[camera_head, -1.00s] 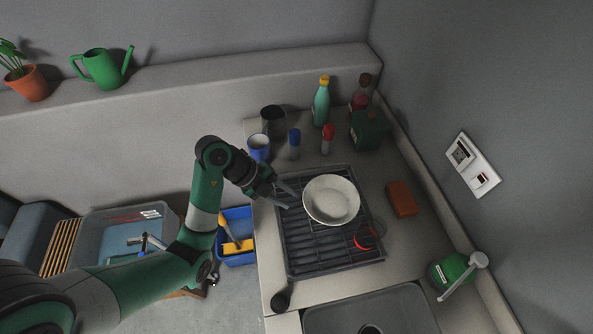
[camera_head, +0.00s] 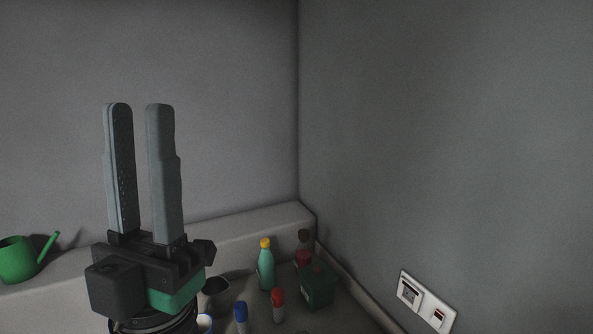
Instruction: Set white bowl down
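The white bowl is out of view now. My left gripper (camera_head: 138,108) is large and close to the camera at the left. Its two grey fingers point up, with a gap between them and nothing in it. My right gripper is not in view.
A green watering can (camera_head: 18,260) stands on the ledge at the left. A teal bottle (camera_head: 266,266), a green box (camera_head: 317,286), a blue-capped shaker (camera_head: 241,317) and a red-capped shaker (camera_head: 278,306) stand on the counter at the back. A wall socket (camera_head: 427,302) is at the right.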

